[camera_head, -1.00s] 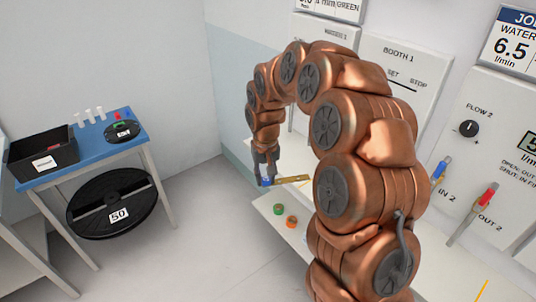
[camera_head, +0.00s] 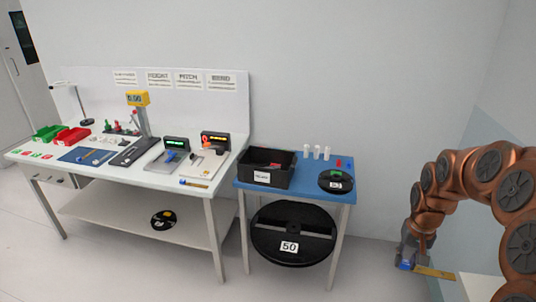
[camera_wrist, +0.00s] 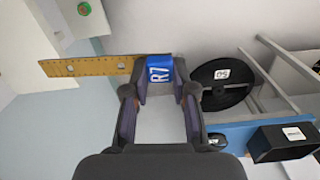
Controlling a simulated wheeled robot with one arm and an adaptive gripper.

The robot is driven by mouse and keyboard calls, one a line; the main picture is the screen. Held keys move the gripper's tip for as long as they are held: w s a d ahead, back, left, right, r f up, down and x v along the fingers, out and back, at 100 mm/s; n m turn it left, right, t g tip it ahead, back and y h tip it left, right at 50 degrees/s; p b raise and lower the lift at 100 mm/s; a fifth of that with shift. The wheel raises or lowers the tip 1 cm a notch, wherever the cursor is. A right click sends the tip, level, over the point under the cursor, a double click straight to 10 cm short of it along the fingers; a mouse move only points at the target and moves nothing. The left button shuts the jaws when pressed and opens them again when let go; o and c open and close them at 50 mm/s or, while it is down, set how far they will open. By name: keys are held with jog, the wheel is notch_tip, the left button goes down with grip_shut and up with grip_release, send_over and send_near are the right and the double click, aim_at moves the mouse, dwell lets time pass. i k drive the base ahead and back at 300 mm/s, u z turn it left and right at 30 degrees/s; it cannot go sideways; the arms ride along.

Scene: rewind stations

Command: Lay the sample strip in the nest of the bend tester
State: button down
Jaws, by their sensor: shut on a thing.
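My gripper (camera_wrist: 160,93) is shut on the blue end, marked R7 (camera_wrist: 158,73), of a yellow sample strip (camera_wrist: 90,66) with small holes. The strip sticks out to the left in the wrist view. In the head view, the strip (camera_head: 436,273) and my gripper (camera_head: 406,258) are at the lower right, far from the white bench. A device with an orange display (camera_head: 215,139) and a pale base (camera_head: 203,163) stands at the bench's right end below the BEND sign (camera_head: 221,79); it appears to be the bend tester. Its nest is too small to make out.
A similar yellow and blue strip (camera_head: 195,183) lies at the white bench's (camera_head: 130,182) front edge. Beside the bench stands a blue table (camera_head: 300,187) with a black bin (camera_head: 266,172) and a small reel (camera_head: 337,182). A large reel (camera_head: 291,232) is below. Floor in front is clear.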

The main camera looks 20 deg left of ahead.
aim_at(195, 164)
jog(key=u, duration=0.4)
jog(key=i, duration=1.5)
jog(key=u, duration=1.15)
jog(key=i, duration=1.2)
jog(key=u, duration=1.3)
jog(key=i, duration=0.5)
jog(key=u, duration=0.35)
